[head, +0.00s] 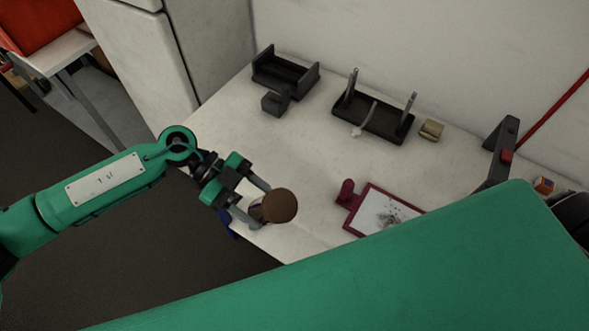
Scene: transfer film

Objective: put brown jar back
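The brown jar (280,205) has a round brown lid, and a little of its paler body shows under the lid. It is over the near left edge of the white table (310,150). My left gripper (262,205) reaches in from the left, with one finger on each side of the jar, and appears closed on it. I cannot tell whether the jar's base touches the table. My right gripper is not in view; a large green part of my arm covers the lower right.
Two black holders, one at the back left (285,73) and one in the middle (372,115), stand along the wall. A small beige block (431,129) is beside them. A red-framed board (383,212) lies right of the jar, and a dark stand (500,150) is farther right. The table's middle is clear.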

